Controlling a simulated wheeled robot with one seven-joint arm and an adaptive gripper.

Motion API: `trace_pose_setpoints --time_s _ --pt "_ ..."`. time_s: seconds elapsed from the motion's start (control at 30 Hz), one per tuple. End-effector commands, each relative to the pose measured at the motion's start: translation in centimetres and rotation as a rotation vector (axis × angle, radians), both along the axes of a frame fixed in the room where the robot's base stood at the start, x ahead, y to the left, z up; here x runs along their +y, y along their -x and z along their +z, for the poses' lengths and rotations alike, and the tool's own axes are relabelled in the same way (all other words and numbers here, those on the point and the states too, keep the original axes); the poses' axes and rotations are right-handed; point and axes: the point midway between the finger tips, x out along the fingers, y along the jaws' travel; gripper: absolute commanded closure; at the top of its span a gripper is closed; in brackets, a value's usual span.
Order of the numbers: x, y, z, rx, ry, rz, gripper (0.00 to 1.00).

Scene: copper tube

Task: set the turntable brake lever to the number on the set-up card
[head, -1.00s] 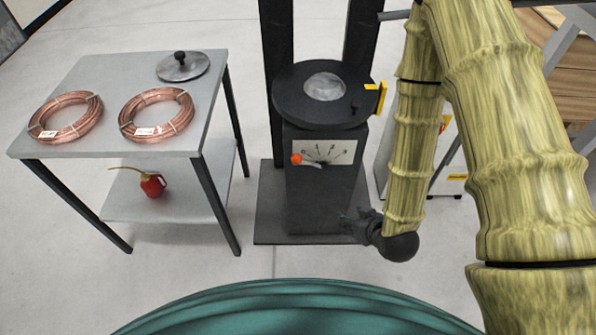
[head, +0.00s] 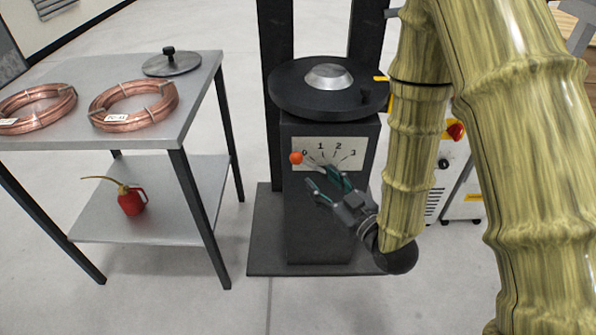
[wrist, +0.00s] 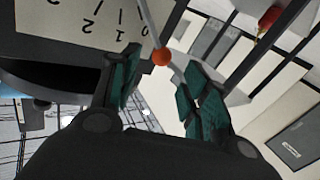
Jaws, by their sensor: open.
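The brake lever has an orange knob (head: 296,158) and points left, by the 0 on a pale dial plate (head: 342,147) marked 0 to 3. The dial is on the front of the dark pedestal, below the round black turntable (head: 302,103). My gripper (head: 326,182) is open and empty, just in front of the dial's lower edge, below and right of the knob. In the wrist view the knob (wrist: 162,57) shows between my open fingers (wrist: 158,75); I cannot tell how deep it lies. I cannot make out a set-up card.
A grey table (head: 190,105) on the left holds two copper coils (head: 133,105) and a lidded disc (head: 172,64). A red oil can (head: 131,201) stands on its lower shelf. Dark uprights (head: 277,40) rise behind the turntable. The floor between table and pedestal is clear.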

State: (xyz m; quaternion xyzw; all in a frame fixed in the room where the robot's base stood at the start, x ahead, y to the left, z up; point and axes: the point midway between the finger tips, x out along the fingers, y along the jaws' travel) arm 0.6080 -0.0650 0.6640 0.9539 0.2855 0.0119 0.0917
Motion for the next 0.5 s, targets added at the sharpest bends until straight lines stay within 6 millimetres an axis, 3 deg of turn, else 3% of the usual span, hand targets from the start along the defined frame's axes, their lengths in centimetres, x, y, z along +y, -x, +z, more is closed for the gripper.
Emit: trace_pose_setpoints --time_s 0.27,0.5 --pt "0.9 -0.9 0.3 -0.034 -0.008 0.013 0.54" --pt "2.8 -3.8 0.3 -0.034 -0.008 0.013 0.54"
